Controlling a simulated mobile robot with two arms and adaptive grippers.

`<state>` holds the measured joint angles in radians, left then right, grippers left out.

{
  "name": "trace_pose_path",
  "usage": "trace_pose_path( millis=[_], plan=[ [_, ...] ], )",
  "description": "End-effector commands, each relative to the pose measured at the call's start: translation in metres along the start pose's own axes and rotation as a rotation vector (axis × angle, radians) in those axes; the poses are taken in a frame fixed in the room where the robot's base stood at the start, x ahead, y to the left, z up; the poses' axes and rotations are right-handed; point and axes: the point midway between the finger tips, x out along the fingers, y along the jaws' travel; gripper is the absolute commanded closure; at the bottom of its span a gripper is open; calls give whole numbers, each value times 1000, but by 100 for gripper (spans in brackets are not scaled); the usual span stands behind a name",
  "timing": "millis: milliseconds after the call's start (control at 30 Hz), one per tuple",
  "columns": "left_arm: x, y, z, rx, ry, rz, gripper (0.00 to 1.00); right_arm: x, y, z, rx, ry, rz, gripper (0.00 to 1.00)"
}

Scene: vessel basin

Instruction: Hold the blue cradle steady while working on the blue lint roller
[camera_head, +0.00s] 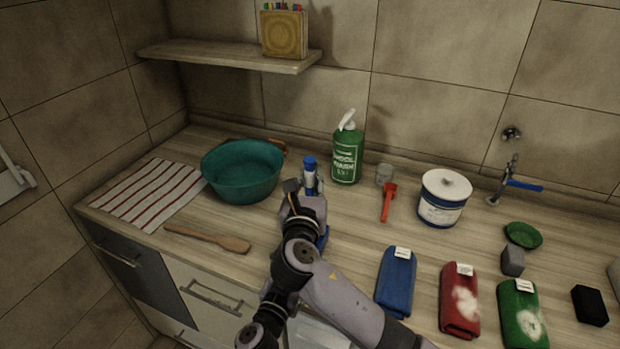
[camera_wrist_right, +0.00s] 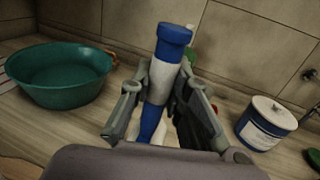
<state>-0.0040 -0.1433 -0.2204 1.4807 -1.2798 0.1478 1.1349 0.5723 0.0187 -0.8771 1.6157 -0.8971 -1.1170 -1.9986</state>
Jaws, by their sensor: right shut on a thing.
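The blue lint roller (camera_head: 310,172), with blue ends and a white middle band, stands about upright on the counter side of my right gripper (camera_head: 304,194). In the right wrist view the lint roller (camera_wrist_right: 164,75) rises between the two fingers of my right gripper (camera_wrist_right: 160,95), which is shut on it. A blue piece, likely the blue cradle (camera_head: 323,237), shows just right of my right wrist; the arm hides most of it. I cannot tell how the roller's lower end sits against it. My left gripper is not in view.
A teal basin (camera_head: 243,172) stands left of the roller, with a wooden spatula (camera_head: 208,238) in front. Folded blue, red and green cloths lie at the front right.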

Motion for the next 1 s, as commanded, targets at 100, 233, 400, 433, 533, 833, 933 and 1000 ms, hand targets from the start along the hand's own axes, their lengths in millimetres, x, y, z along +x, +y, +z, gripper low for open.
trace_pose_path(
  millis=[100, 233, 400, 433, 533, 833, 933, 1000],
  plan=[
    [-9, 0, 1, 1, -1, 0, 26, 0, 0, 0, 0, -1, 0, 100],
    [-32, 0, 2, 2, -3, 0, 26, 0, 0, 0, 0, -1, 0, 100],
    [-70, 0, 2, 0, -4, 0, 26, 0, 0, 0, 0, -1, 0, 100],
    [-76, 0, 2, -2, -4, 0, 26, 0, 0, 0, 0, -1, 0, 100],
    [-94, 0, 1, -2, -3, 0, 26, 0, 0, 0, 0, -1, 0, 100],
    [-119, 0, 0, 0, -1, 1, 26, 0, 0, 0, 0, -1, 0, 100],
    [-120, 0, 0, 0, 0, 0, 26, 0, 0, 0, 0, -1, 0, 100],
    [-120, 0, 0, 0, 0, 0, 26, 0, 0, 0, 0, -1, 0, 100]
  ],
)
